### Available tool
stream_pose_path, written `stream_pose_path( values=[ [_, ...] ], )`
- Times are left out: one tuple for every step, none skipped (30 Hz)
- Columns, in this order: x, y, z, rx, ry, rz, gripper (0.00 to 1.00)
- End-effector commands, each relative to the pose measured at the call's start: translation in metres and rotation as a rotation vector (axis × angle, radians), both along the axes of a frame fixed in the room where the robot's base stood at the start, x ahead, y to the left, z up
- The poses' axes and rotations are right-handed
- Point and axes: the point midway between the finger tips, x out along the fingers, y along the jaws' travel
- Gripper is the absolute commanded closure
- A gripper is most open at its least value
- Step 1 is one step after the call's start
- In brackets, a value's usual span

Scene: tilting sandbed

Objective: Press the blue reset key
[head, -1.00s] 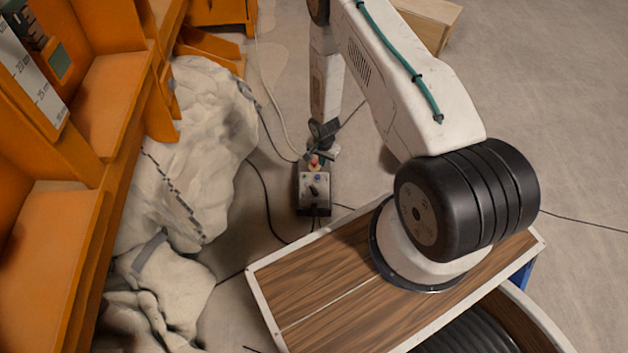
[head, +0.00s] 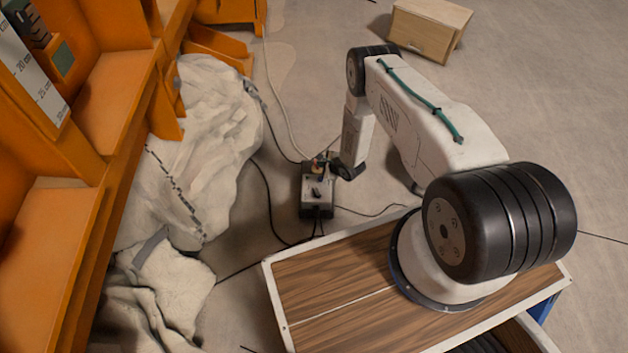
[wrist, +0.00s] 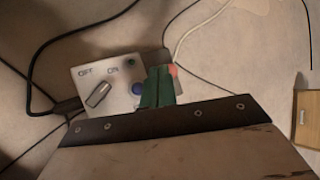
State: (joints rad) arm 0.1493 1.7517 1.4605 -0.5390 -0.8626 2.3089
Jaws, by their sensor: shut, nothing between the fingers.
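The control box (head: 316,203) is small and grey with a dark base, on the floor beyond the wooden deck. In the wrist view its pale top (wrist: 88,75) shows OFF and ON lettering and a grey knob (wrist: 98,94). The round blue reset key (wrist: 137,89) lies right of the knob, immediately left of my green fingers, partly edged by them. My gripper (wrist: 160,73) is shut and empty, over the box's right part. Whether it touches the box cannot be told. In the head view my wrist stands at the box's upper right, and the fingertips are hard to make out.
A red part (wrist: 173,68) shows beside my fingers. Black cables (head: 271,205) run over the floor around the box. A pale draped sack (head: 205,150) and an orange frame (head: 110,95) stand left. A wooden box (head: 428,30) lies at the back; floor to the right is mostly clear.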

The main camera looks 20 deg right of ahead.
Motion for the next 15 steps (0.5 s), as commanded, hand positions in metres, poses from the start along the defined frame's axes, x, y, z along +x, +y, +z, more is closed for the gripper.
stream_pose_path(
  values=[
    [0.000, -0.002, 0.000, 0.000, 0.001, -0.004, 1.00],
    [0.000, -0.004, 0.000, 0.000, 0.001, -0.005, 1.00],
    [0.000, -0.006, 0.000, -0.001, 0.000, -0.008, 1.00],
    [0.000, -0.007, 0.000, -0.001, 0.001, -0.009, 1.00],
    [0.000, -0.008, 0.000, -0.001, 0.001, -0.011, 1.00],
    [0.000, -0.009, 0.000, -0.001, 0.001, -0.011, 1.00],
    [0.000, -0.009, 0.000, -0.002, 0.001, -0.013, 1.00],
    [0.000, -0.009, -0.001, -0.002, 0.001, -0.013, 1.00],
    [-0.001, -0.009, -0.002, -0.002, 0.001, -0.011, 1.00],
    [-0.001, -0.009, -0.004, -0.002, 0.001, -0.011, 1.00],
    [-0.001, -0.009, -0.006, -0.002, 0.001, -0.011, 1.00],
    [-0.001, -0.009, -0.009, -0.003, 0.001, -0.011, 1.00],
    [-0.001, -0.008, -0.012, -0.003, 0.002, -0.010, 1.00],
    [-0.001, -0.008, -0.015, -0.003, 0.002, -0.010, 1.00],
    [-0.001, -0.008, -0.020, -0.002, 0.003, -0.010, 1.00]
  ],
)
